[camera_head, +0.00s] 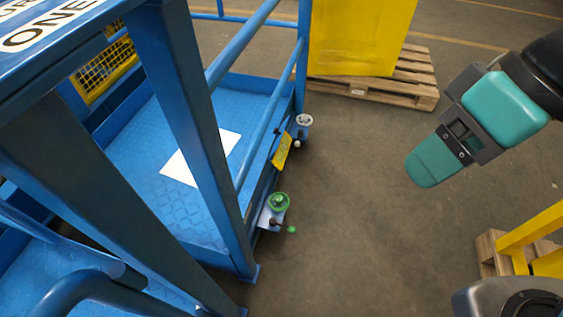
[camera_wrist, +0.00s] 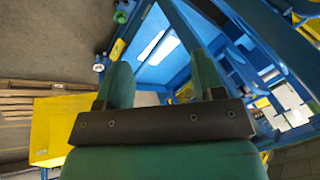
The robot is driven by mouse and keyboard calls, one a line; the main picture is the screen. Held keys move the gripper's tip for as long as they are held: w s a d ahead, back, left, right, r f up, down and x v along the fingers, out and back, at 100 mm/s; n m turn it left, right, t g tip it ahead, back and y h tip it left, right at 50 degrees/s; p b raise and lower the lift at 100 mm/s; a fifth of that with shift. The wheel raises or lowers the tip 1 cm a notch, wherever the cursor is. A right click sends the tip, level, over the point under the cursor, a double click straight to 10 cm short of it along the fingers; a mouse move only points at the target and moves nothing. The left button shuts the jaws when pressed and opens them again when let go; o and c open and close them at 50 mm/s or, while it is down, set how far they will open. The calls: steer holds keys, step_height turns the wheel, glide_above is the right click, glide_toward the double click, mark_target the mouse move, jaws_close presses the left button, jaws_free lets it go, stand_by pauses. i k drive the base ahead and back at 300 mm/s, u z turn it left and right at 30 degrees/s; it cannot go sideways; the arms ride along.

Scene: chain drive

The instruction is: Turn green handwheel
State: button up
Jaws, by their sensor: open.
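The green handwheel (camera_head: 279,202) sits low on the outer side of the blue platform frame in the head view, with a small lever ending in a green knob beside it. In the wrist view the green handwheel (camera_wrist: 121,15) shows small near the top edge. My gripper (camera_head: 421,172) is in the air to the right of the handwheel, well apart from it. In the wrist view its two green fingers (camera_wrist: 158,75) are spread with nothing between them.
A grey-white handwheel (camera_head: 304,120) and a yellow tag (camera_head: 282,151) are on the same side of the frame, farther back. Blue posts and rails (camera_head: 185,120) stand left. A yellow box on a wooden pallet (camera_head: 400,85) is behind. The floor (camera_head: 350,220) between is clear.

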mark_target(279, 199)
steer(key=z, duration=0.55)
steer(key=k, duration=0.65)
steer(key=z, duration=0.45)
steer(key=i, duration=0.7)
steer(key=u, duration=1.05)
steer(key=i, duration=0.65)
steer(key=u, duration=0.8)
